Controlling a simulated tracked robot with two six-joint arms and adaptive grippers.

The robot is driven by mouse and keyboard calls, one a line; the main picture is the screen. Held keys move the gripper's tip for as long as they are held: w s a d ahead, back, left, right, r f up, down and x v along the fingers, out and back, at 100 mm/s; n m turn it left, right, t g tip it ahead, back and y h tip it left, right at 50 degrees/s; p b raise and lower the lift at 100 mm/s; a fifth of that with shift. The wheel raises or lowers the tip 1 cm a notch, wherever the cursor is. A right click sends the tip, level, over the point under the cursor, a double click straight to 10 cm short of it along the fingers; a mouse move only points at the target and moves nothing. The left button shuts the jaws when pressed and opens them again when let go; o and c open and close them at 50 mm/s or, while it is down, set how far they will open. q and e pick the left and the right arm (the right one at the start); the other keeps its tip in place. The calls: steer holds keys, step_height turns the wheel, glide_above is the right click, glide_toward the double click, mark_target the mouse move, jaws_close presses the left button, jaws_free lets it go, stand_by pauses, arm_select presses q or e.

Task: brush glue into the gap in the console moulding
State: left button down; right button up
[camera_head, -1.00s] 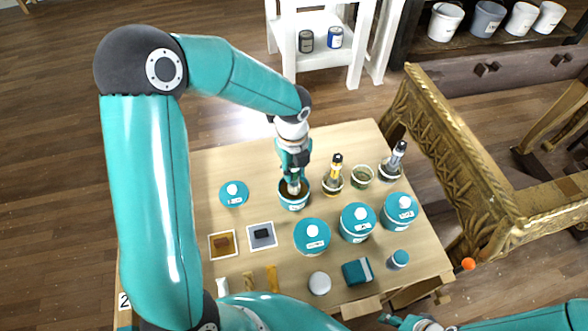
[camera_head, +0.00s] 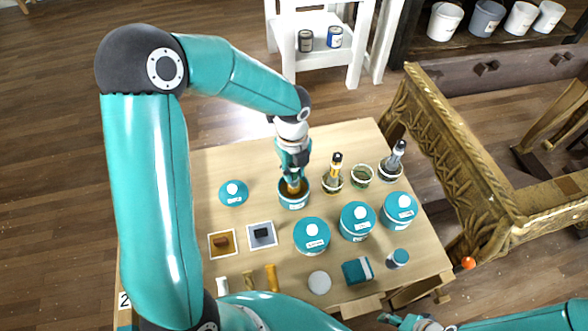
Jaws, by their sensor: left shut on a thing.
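My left gripper (camera_head: 294,168) points down over an open teal pot (camera_head: 294,205) and is shut on a brush (camera_head: 293,185). The brush's lower end is inside the pot, in dark brown contents. Its tip is hidden. The gilt console (camera_head: 445,150), with carved moulding, stands right of the worktable. I cannot make out the gap in its moulding. My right gripper (camera_head: 405,321) is partly in view at the bottom edge, and its jaws are too small to read.
The worktable (camera_head: 225,165) holds several lidded teal pots (camera_head: 357,222), a loose lid (camera_head: 233,193), and two more brushes standing in pots (camera_head: 333,180). Small square trays (camera_head: 222,243) lie at left. An orange ball (camera_head: 468,263) shows beside the table's right edge.

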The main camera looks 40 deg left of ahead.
arm_select(q)
step_height(320, 180, up, 7)
steer(key=p, duration=0.6)
stand_by(0.4)
stand_by(1.4)
